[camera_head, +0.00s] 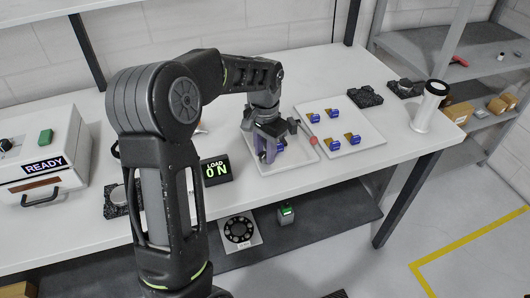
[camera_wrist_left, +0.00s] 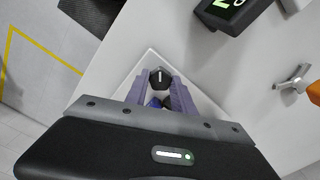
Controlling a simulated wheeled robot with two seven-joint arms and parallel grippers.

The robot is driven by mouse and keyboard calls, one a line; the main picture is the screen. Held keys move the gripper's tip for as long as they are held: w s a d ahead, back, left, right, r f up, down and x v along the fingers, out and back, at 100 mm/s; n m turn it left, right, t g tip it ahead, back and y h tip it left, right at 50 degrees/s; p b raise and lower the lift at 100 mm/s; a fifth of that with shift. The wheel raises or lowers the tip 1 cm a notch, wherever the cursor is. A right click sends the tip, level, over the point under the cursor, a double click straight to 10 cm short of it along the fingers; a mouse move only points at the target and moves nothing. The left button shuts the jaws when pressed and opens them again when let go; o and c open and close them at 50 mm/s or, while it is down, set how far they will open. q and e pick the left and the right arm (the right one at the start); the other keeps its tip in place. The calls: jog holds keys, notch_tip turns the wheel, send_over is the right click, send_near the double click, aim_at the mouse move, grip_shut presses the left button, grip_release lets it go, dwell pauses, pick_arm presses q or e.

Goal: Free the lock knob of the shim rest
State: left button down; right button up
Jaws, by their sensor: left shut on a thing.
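My left gripper (camera_head: 266,157) reaches down over a white base plate (camera_head: 300,165) on the bench. In the left wrist view its two purple fingers (camera_wrist_left: 159,84) are closed on a black knob (camera_wrist_left: 160,77) with a white line on top, which I take for the lock knob. A bit of blue (camera_wrist_left: 154,102) shows between the fingers, below the knob. The gripper hides most of the shim rest in the head view. A red-tipped part (camera_head: 313,143) sticks out at the plate's right side. My right gripper is not in view.
A display (camera_head: 216,169) reading "LOAD 0 N" stands left of the plate. A white tray (camera_head: 365,137) with several blue and tan pieces lies to the right. A white box (camera_head: 42,165) marked READY is at left, and a white post (camera_head: 428,108) at right.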

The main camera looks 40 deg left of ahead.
aim_at(265, 154)
pick_arm(q)
jog(key=n, duration=0.5)
jog(key=shift+n, duration=0.3)
jog(key=shift+r+n+b, duration=0.1)
jog(key=shift+n+b, duration=0.2)
jog(key=shift+n, duration=1.9)
jog(key=c, duration=1.3)
grip_release()
jog(key=shift+c, duration=0.2)
notch_tip(265, 154, up, 8)
jog(key=shift+f+b, duration=0.1)
jog(key=shift+b, duration=0.35)
